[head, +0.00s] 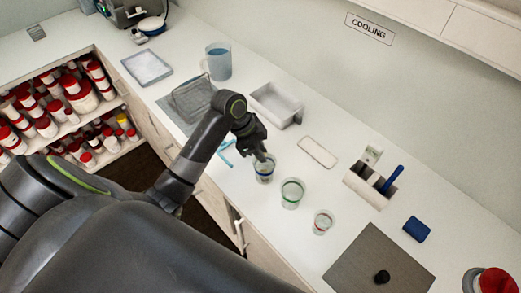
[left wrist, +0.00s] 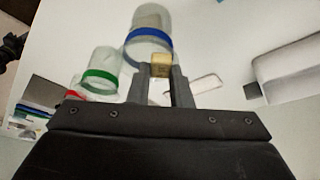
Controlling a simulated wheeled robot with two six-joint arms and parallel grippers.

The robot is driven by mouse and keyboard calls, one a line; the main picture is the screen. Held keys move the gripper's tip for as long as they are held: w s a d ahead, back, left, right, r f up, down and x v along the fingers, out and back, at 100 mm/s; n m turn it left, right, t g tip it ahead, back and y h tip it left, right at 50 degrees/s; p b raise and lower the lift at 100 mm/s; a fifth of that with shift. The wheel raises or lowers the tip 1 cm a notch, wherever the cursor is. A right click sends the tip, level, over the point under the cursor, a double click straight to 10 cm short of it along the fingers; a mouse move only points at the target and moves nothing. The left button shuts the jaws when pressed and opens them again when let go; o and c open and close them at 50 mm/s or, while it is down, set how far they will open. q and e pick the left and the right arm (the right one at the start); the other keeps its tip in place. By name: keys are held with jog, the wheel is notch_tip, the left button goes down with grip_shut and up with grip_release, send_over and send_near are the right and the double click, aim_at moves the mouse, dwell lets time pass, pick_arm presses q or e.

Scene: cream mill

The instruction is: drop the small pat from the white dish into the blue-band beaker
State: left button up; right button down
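The blue-band beaker (head: 264,174) stands upright on the white counter, first in a row with a green-band beaker (head: 291,193) and a smaller red-band one (head: 323,222). My left gripper (head: 263,158) points down at the blue-band beaker's mouth. In the left wrist view its fingers (left wrist: 161,72) are shut on a small yellowish pat (left wrist: 160,64), with the blue-band beaker (left wrist: 149,38) just beyond it. In that view I cannot tell whether the pat is inside the rim. The shallow white dish (head: 318,152) lies right of the beakers and looks empty. My right gripper is not in view.
A metal pan (head: 276,104), a blue jug (head: 218,62) and a white tray (head: 147,67) stand farther back. A utensil holder (head: 368,187), a blue sponge (head: 417,229) and a grey mat (head: 352,268) are to the right. Light blue strips (head: 227,150) lie left of my gripper.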

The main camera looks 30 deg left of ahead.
pick_arm(q)
jog(key=o, duration=0.5)
jog(key=b+v, duration=0.2)
jog(key=v, duration=1.5)
jog(key=shift+a+r, duration=0.1)
jog(key=shift+r, duration=0.1)
jog(key=shift+f, duration=0.1)
